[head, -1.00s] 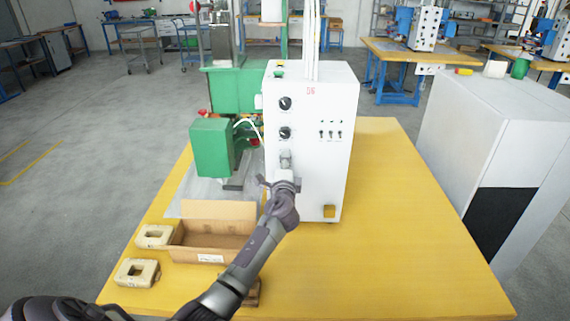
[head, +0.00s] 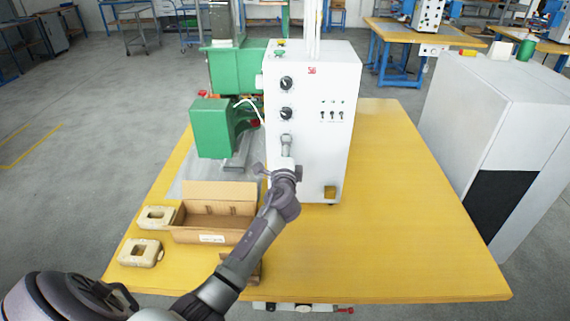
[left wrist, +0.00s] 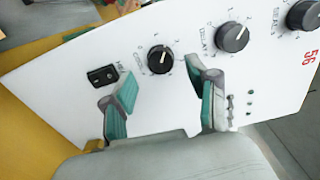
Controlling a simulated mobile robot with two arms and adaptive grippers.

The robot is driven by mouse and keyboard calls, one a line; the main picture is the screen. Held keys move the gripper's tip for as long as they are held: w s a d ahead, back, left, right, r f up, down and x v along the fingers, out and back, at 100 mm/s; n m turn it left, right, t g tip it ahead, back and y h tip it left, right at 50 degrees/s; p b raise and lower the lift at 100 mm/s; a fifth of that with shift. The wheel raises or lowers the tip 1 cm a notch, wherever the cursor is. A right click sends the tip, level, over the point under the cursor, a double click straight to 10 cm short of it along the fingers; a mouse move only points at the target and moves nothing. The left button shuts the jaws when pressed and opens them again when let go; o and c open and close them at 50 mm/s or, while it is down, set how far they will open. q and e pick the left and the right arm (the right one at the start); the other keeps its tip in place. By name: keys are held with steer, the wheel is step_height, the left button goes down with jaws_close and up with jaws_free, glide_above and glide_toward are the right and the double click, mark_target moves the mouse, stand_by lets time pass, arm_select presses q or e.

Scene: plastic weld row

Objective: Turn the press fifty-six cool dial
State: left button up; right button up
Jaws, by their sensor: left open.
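The press control box (head: 315,150) is a white cabinet with a red 56 on its front. In the left wrist view its cool dial (left wrist: 160,59) is a round black knob with a pale pointer line, the lowest of three dials. My left gripper (left wrist: 162,80) is open, its two teal-padded fingers on either side of the dial's near side. I cannot tell whether they touch it. In the head view the left gripper (head: 286,148) is in front of the panel, below two visible dials, and hides the cool dial. My right gripper is not in view.
A delay dial (left wrist: 232,37) is close beside the right finger, with another dial (left wrist: 303,15) beyond. A small black gauge window (left wrist: 102,75) is near the left finger. An open cardboard box (head: 212,220) and two beige blocks (head: 141,253) are on the yellow table (head: 400,240).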

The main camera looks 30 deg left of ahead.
arm_select(q)
steer(key=v, duration=0.9)
